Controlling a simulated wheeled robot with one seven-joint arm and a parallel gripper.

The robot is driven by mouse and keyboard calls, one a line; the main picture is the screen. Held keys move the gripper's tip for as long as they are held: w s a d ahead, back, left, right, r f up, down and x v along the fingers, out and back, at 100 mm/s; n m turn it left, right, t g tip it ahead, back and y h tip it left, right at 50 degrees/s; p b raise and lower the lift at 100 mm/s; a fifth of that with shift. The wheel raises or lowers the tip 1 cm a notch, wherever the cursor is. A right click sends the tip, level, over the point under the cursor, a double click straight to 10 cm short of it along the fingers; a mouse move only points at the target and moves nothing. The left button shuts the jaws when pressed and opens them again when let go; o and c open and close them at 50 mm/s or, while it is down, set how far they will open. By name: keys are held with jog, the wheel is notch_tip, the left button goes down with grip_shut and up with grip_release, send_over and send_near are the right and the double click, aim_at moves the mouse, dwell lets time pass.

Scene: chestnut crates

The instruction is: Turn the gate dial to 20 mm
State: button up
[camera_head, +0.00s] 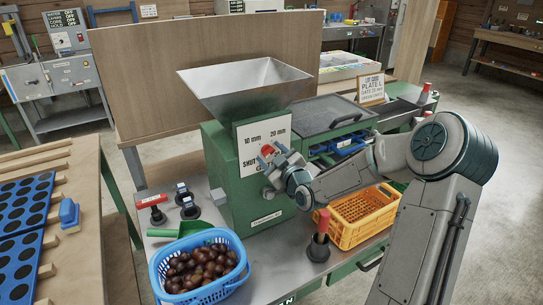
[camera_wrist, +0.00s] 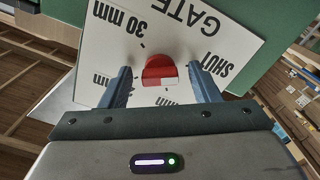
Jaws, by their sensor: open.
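The gate dial is a red knob (camera_head: 267,150) on a white plate (camera_head: 251,137) fixed to the front of a green machine (camera_head: 216,165). In the head view the plate reads 10 mm and 20 mm at the top and SHUT at lower left; my gripper hides the rest. My gripper (camera_head: 280,159) is at the plate, open. In the wrist view the red knob (camera_wrist: 158,72) sits between the two spread fingers, with a gap on each side. The lettering there is upside down: 30 mm, GATE and SHUT. I cannot tell which mark the knob points to.
A metal hopper (camera_head: 243,85) tops the machine. A blue basket of chestnuts (camera_head: 238,265), a green scoop (camera_head: 183,229) and several dark-based handled tools stand at front left. A yellow crate (camera_head: 345,235) and a red-handled tool (camera_head: 321,240) stand at right, below my arm.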

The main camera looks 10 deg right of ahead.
jog(key=c, duration=1)
